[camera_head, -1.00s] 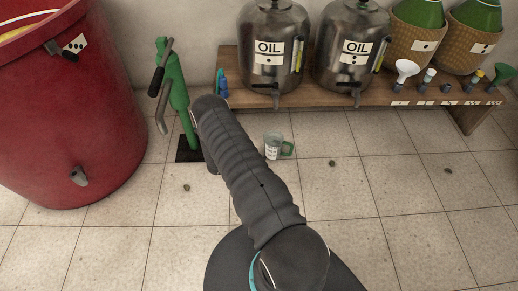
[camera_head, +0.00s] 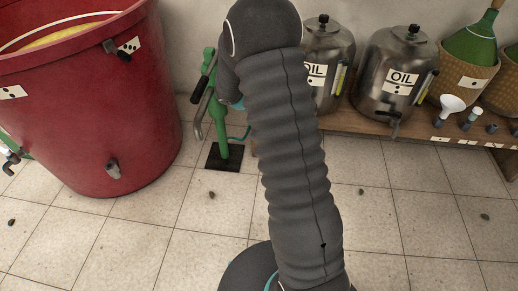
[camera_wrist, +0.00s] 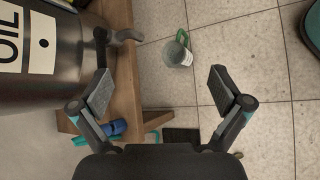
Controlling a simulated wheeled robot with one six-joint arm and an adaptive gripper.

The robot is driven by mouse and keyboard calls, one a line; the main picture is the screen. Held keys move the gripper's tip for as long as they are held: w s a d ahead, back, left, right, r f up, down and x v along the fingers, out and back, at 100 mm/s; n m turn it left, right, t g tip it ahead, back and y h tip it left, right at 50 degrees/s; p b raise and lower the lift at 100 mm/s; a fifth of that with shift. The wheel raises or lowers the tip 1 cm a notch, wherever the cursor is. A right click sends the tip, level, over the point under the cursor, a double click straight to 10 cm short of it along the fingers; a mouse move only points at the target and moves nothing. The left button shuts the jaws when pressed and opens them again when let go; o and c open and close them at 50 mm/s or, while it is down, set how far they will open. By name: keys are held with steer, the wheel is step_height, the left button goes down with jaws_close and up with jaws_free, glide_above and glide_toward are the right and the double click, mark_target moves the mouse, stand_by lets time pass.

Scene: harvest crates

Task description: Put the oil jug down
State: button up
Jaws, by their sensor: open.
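The oil jug (camera_wrist: 177,54) is a small clear jug with a green handle and a pale label. In the wrist view it stands on the tiled floor beside the bench, apart from my fingers. My gripper (camera_wrist: 161,92) is open and empty, with its two fingers spread wide and bare floor and bench edge showing between them. In the head view my raised arm hides both the jug and my gripper.
A wooden bench (camera_head: 436,130) carries steel oil tanks (camera_head: 393,72) with taps, wicker-covered bottles (camera_head: 467,68) and a white funnel (camera_head: 452,104). A green hand pump (camera_head: 221,112) stands on a black plate (camera_head: 222,160). A large red vat (camera_head: 90,110) is at left.

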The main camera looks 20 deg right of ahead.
steer(key=s+a+r+m+t+y, duration=0.1)
steer(key=s+a+r+m+y, duration=0.2)
steer(key=s+r, duration=0.35)
steer(key=s+a+r+m+t+y, duration=0.1)
steer(key=s+a+r+m, duration=0.1)
steer(key=s+a+r, duration=0.5)
steer(key=s+a+r+m+t+y, duration=0.1)
steer(key=s+a+r+t+y, duration=0.1)
steer(key=s, duration=0.4)
steer(key=s+a+r+m+t+y, duration=0.2)
steer(key=s+a+r+t+y, duration=0.1)
steer(key=s+a+r, duration=0.2)
steer(key=shift+s+a+r+m, duration=0.3)
steer(key=shift+s+a, duration=0.5)
steer(key=shift+a, duration=0.45)
